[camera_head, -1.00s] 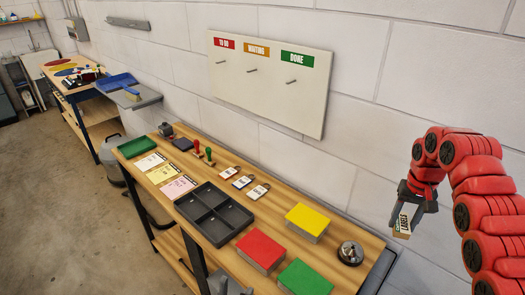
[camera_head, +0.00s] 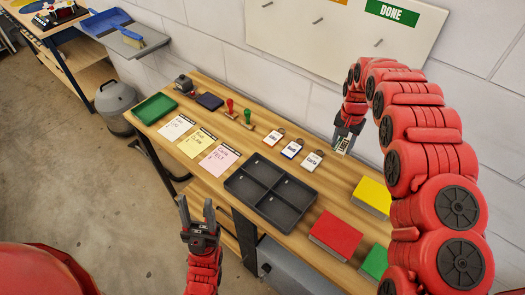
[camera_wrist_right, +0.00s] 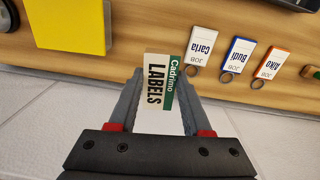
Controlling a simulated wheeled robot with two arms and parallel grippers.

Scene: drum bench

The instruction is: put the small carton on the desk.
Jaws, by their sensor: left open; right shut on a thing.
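The small carton (camera_wrist_right: 166,84) is white and green and reads "Cadrimo LABELS" in the right wrist view. My right gripper (camera_wrist_right: 160,100) is shut on it, one finger on each side. In the head view the carton (camera_head: 344,145) hangs from my right gripper (camera_head: 345,138) near the wall-side edge of the desk, beside the job tags. I cannot tell how high it is above the top. The desk (camera_head: 225,150) has a wooden top. My left gripper (camera_head: 197,222) is open and empty in front of the desk's near edge.
A black divided tray (camera_head: 270,197), a red block (camera_head: 335,234), a yellow block (camera_head: 372,196), a green tray (camera_head: 155,109), paper sheets and two stamps occupy the desk. Job tags (camera_head: 292,148) lie left of the carton. Bare wood shows between tags and yellow block.

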